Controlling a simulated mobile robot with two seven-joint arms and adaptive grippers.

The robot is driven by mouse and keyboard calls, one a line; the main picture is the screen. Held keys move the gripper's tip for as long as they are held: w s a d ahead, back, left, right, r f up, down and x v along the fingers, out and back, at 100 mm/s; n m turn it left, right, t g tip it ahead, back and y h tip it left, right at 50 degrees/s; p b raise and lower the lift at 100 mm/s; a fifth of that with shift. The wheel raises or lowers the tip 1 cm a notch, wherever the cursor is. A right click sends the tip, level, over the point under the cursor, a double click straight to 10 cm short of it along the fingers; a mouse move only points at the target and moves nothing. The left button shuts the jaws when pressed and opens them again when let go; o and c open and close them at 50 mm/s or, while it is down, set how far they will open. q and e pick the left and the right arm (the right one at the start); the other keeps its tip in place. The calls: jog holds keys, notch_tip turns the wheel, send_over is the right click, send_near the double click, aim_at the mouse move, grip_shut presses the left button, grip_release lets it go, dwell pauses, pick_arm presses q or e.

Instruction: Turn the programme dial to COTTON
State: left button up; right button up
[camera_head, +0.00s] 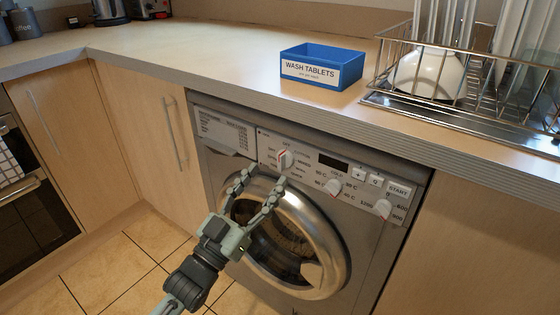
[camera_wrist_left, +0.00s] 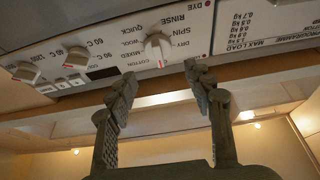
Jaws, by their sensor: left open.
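The programme dial (camera_head: 285,159) is a round white knob on the washing machine's grey panel, with "OFF" printed above it in the head view. In the left wrist view the dial (camera_wrist_left: 158,46) has a red mark at its lower edge, and COTTON is printed to its lower left. My left gripper (camera_head: 262,178) is open and empty in front of the machine, just below the dial. In the left wrist view its spread fingers (camera_wrist_left: 158,76) lie either side of the dial's line, apart from it. My right gripper is not in view.
Two other white knobs (camera_head: 333,187) and (camera_head: 383,208), small buttons and a dark display (camera_head: 333,161) share the panel. The round door (camera_head: 325,225) is below. The worktop overhangs above, with a blue wash-tablets box (camera_head: 310,85) and a wire dish rack (camera_head: 400,100).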

aim_at(279, 160)
pick_arm(q)
jog(key=x, duration=0.4)
jog(key=shift+r, duration=0.1)
jog(key=shift+w+d+r, duration=0.1)
jog(key=shift+w+d, duration=0.15)
jog(key=shift+w, duration=0.15)
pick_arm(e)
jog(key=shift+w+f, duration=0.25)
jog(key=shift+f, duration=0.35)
pick_arm(q)
jog(key=c, duration=1.1)
jog(key=shift+c, duration=0.2)
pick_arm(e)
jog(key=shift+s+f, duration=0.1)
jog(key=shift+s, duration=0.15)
pick_arm(q)
jog(key=shift+m, duration=0.3)
